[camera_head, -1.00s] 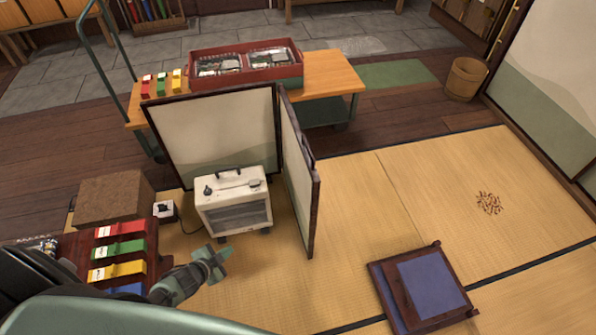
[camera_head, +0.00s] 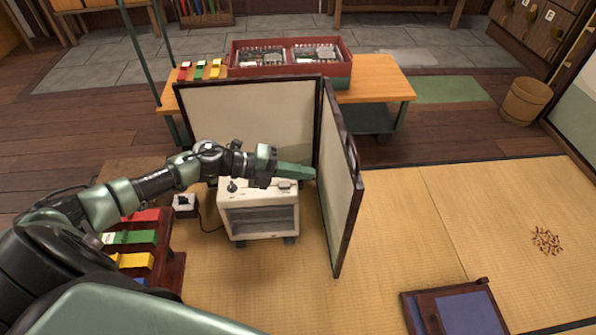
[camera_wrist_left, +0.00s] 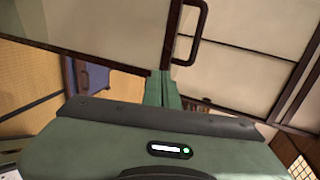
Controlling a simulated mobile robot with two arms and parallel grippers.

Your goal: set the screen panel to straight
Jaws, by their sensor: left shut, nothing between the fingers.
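The folding screen has two dark-framed cream panels. The back panel (camera_head: 262,112) stands behind the heater, and the side panel (camera_head: 339,180) is angled toward me from the hinge. My left gripper (camera_head: 312,172) is shut and empty, its fingertips at or very near the inner face of the side panel, above the heater; contact is hard to tell. In the left wrist view the shut fingers (camera_wrist_left: 160,88) point at a cream panel (camera_wrist_left: 105,28) with a dark frame and a dark handle (camera_wrist_left: 193,32). My right gripper is not in view.
A white heater (camera_head: 258,212) stands inside the screen's corner, below my left arm. A wooden bench (camera_head: 385,82) with a red box (camera_head: 290,82) is behind the screen. Open tatami (camera_head: 410,220) lies right of the side panel.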

